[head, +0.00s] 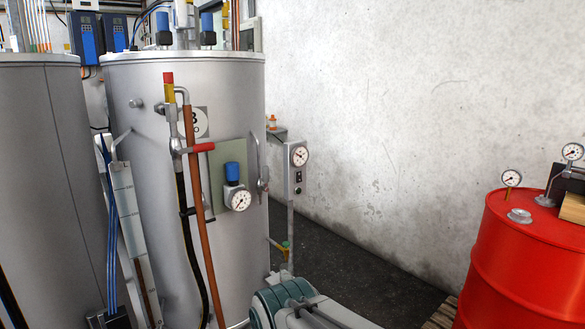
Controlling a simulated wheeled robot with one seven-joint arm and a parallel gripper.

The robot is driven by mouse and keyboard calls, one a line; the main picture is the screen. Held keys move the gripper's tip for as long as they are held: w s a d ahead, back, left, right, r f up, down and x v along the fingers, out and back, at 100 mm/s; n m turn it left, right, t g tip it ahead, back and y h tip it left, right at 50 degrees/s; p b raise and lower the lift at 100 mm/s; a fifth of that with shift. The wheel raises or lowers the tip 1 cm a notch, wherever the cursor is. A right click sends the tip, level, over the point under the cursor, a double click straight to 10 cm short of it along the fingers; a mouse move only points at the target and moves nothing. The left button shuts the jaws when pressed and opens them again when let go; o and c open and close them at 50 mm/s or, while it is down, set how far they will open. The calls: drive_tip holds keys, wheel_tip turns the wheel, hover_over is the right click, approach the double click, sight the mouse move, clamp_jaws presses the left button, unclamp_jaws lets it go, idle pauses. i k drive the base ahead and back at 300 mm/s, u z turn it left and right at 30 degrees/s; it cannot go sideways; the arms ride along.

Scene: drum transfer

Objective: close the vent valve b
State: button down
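A grey steel tank (120,200) stands left of centre with a partly hidden label plate (201,118) whose character looks like a B. A valve with a red lever (201,148) sits on the pipes at the tank's front; the lever points right, roughly level. A red and yellow piece (169,87) tops the pipe above it. Another fitting with a long grey handle (258,160) is on the tank's right side. No readable tag shows which is vent valve b. My gripper is not in view; only a pale and teal part of my arm shows at the bottom centre.
A gauge with a blue top (236,190) sits right of the pipes. A grey gauge box (297,170) stands behind the tank's right side. A red drum (520,255) with gauges is at right. Dark floor (350,245) lies open between.

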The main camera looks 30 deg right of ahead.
sight(266, 179)
drive_tip(key=z, duration=0.75)
drive_tip(key=i, duration=0.8)
drive_tip(key=z, duration=0.45)
